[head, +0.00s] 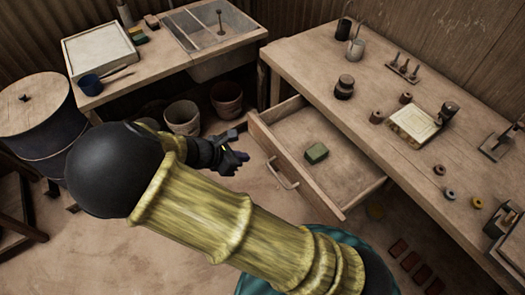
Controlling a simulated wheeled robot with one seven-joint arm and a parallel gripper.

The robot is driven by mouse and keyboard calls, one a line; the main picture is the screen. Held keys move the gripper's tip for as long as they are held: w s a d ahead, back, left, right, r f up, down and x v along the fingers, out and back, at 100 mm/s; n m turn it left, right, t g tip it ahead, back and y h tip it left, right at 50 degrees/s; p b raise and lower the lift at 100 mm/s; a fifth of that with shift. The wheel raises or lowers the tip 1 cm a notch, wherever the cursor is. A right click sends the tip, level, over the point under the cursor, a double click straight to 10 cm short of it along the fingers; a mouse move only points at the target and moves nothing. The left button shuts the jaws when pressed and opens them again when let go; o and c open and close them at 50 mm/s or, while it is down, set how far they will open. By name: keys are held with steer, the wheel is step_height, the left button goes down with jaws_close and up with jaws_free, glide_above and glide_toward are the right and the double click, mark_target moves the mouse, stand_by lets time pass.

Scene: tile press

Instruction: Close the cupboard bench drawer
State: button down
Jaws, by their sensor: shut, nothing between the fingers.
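The wooden drawer (273,146) of the cupboard bench (391,91) stands pulled well out from under the bench top. Its front carries a pale metal bar handle (281,173). A small green block (317,153) lies on the drawer floor. My gripper (241,157) is shut and empty, just left of the drawer front near the handle. It looks apart from the drawer, though the exact gap is hard to judge. My arm passes in front of the floor below the drawer.
A sink bench (165,53) with a tray and blue cup stands at the back left, with buckets (184,117) beneath. A lidded barrel (36,114) is at the far left. Small jars and tools sit on the bench top. Dark red tiles (410,261) lie on the floor.

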mark_target(270, 152)
steer(key=w+d+f, duration=0.1)
steer(key=d, duration=0.1)
steer(key=w+d+f, duration=0.1)
steer(key=d, duration=0.1)
steer(key=w+d+f, duration=0.1)
steer(key=w, duration=0.1)
steer(key=shift+d+f, duration=0.2)
steer(key=shift+d, duration=0.2)
steer(key=shift+w+d, duration=0.15)
steer(key=shift+d, duration=0.05)
